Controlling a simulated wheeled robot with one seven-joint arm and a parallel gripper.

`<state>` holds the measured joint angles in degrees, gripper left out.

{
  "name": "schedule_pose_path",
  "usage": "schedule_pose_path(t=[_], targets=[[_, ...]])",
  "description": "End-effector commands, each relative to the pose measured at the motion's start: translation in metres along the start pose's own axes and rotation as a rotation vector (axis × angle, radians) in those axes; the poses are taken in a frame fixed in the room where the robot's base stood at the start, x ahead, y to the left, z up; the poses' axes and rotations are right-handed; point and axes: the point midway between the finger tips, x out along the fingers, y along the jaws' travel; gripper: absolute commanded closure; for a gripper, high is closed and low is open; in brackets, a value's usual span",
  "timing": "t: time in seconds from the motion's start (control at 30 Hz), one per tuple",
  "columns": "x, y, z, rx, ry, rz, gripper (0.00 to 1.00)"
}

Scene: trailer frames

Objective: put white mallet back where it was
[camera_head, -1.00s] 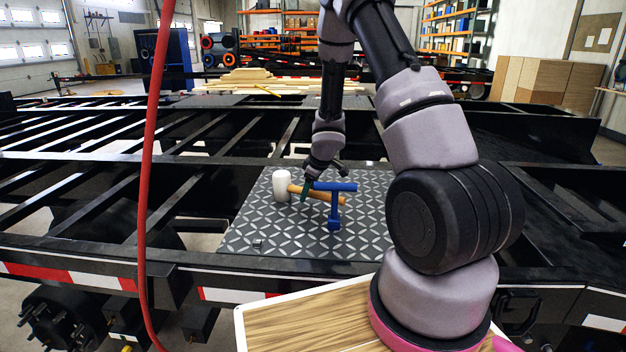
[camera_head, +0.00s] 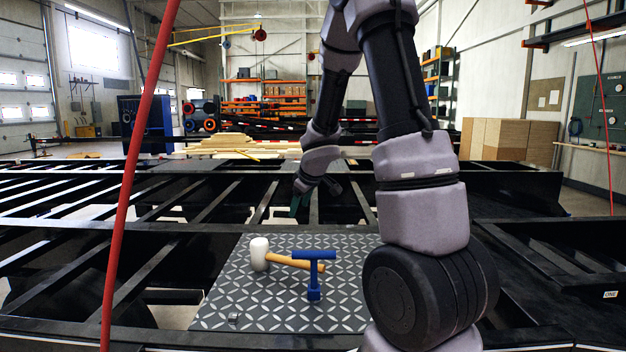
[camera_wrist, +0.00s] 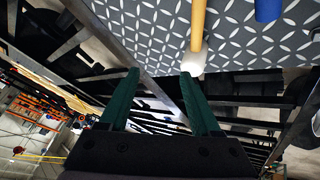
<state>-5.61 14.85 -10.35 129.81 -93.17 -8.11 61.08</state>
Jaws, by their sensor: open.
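The white mallet (camera_head: 259,253) lies on the patterned metal plate (camera_head: 245,301), its white head at the left and its wooden handle pointing right. A blue T-shaped tool (camera_head: 314,277) stands by the handle's end and covers part of it. My gripper (camera_head: 297,205) is above and behind the plate, apart from the mallet, open and empty. In the wrist view its green fingers (camera_wrist: 158,84) are spread, and the mallet's white head (camera_wrist: 194,63) shows beyond the right finger's tip. The blue tool (camera_wrist: 268,10) is partly in that view at the top.
The plate lies on a black trailer frame (camera_head: 120,240) with open gaps between its beams. A small metal piece (camera_head: 233,318) sits near the plate's front left corner. A red hose (camera_head: 137,150) hangs at the left. Lumber (camera_head: 225,145) is stacked behind.

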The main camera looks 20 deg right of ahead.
Motion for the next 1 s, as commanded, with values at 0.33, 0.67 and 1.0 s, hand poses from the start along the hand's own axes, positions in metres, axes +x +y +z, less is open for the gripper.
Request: schedule_pose_path(t=[0.33,0.67,1.0], targets=[[-0.196,0.042,0.017,0.573,0.056,0.305,0.36],[-0.302,-0.076,0.061,0.953,0.014,0.022,0.36],[-0.327,-0.123,0.061,1.006,0.020,-0.136,0.36]])
